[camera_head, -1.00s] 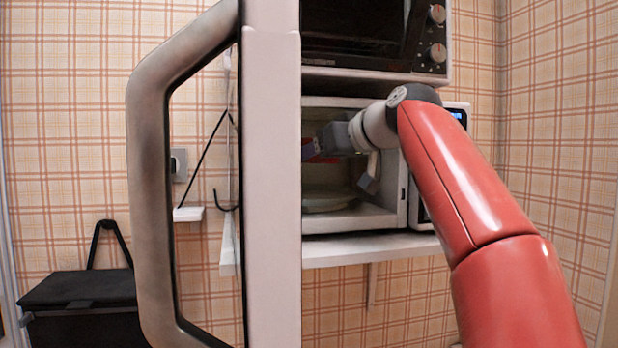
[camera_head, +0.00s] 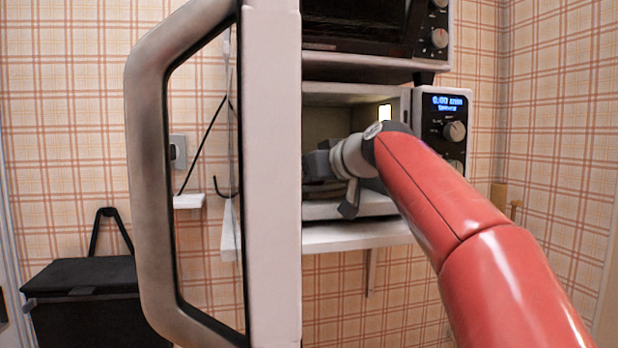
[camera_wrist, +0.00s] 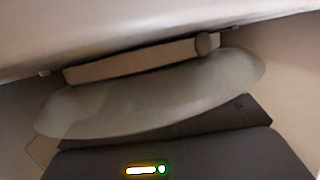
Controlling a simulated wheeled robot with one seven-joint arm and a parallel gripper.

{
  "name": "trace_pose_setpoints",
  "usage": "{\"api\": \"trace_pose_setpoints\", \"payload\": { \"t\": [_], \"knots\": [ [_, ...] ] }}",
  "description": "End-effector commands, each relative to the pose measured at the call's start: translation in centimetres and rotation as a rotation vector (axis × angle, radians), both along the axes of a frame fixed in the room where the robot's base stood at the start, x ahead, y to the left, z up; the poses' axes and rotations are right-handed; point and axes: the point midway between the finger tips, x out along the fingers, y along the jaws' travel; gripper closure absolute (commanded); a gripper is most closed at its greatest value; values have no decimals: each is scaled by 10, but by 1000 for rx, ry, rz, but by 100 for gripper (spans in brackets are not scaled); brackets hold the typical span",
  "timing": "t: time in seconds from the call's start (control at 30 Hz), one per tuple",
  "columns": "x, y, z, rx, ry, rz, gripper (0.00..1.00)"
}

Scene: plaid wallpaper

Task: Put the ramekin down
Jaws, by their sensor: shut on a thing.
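My gripper (camera_head: 318,164) is inside the open cavity of the microwave (camera_head: 408,135), just right of the white door edge, which hides its fingertips in the head view. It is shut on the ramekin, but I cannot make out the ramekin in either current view. In the wrist view, the dark gripper body (camera_wrist: 95,165) fills the bottom, and the clear glass turntable (camera_wrist: 150,98) lies close beyond it. I cannot tell whether the ramekin touches the turntable.
The open door (camera_head: 272,180) with its large handle (camera_head: 150,190) stands upright left of my arm. A toaster oven (camera_head: 425,60) sits above the microwave. The white shelf (camera_head: 345,238) is below it. A black bin (camera_head: 85,300) stands at lower left.

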Motion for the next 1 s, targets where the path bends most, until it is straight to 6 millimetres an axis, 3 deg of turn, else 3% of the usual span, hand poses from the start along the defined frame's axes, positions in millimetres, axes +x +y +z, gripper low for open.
{"api": "trace_pose_setpoints", "payload": {
  "t": [0.33, 0.37, 0.5, 0.83, 1.0],
  "knots": [
    [0, 0, -4, 0, -1, 0, 59],
    [0, 0, -2, 0, -1, 1, 28],
    [0, 0, -2, 0, -1, 1, 10],
    [0, 0, -4, -1, 0, 1, 10],
    [-19, -15, 3, -1, -4, -1, 10]
  ]
}}
